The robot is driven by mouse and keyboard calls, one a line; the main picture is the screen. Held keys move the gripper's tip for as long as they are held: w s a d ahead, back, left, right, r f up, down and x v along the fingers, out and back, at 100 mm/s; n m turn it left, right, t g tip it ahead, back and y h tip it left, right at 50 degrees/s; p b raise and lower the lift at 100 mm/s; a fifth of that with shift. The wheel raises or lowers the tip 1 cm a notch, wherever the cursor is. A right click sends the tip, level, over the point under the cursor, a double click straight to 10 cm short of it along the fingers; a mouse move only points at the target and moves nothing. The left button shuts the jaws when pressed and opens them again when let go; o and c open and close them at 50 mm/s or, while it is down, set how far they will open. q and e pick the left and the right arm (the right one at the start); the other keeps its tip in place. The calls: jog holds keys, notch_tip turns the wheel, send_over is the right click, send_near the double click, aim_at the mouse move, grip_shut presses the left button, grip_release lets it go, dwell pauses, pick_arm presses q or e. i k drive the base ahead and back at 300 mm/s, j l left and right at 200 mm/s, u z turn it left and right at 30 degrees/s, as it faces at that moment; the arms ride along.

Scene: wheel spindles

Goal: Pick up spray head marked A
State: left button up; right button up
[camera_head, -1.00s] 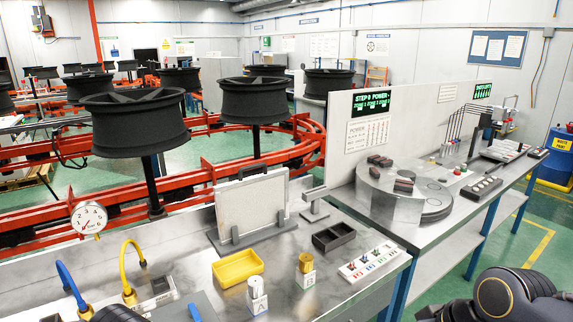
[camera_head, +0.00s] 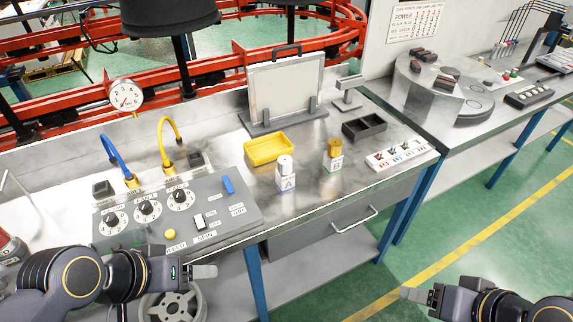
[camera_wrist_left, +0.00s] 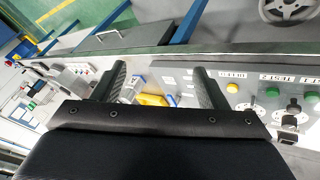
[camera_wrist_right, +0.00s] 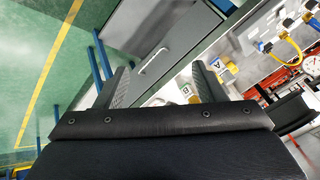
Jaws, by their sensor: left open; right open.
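Spray head A (camera_head: 285,164) is a short silver-white cylinder upright in a white block (camera_head: 287,184) marked A on the metal bench. A gold spray head (camera_head: 334,147) stands right of it in a block marked B. In the right wrist view the A label (camera_wrist_right: 217,65) shows by one finger. My left gripper (camera_head: 205,271) is open and empty at the bench's front, left of and nearer than spray head A. Its open fingers show in the left wrist view (camera_wrist_left: 160,85). My right gripper (camera_head: 415,295) is open and empty at the lower right, away from the bench.
A yellow tray (camera_head: 268,149) stands just behind spray head A. A grey control panel (camera_head: 225,218) with knobs lies to its left. A black bin (camera_head: 364,128) and a white switch strip (camera_head: 398,153) lie to the right. A framed board (camera_head: 285,90) stands behind.

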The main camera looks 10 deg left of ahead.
aim_at(285, 184)
jog(key=i+l+u, duration=0.3)
jog(key=i+l, duration=0.15)
jog(key=l, duration=0.25)
jog(key=i+l+u, duration=0.15)
jog(key=u, duration=0.45)
jog(key=l+u, duration=0.1)
jog(key=u, duration=0.75)
jog(key=l+u, duration=0.15)
jog(key=u, duration=0.3)
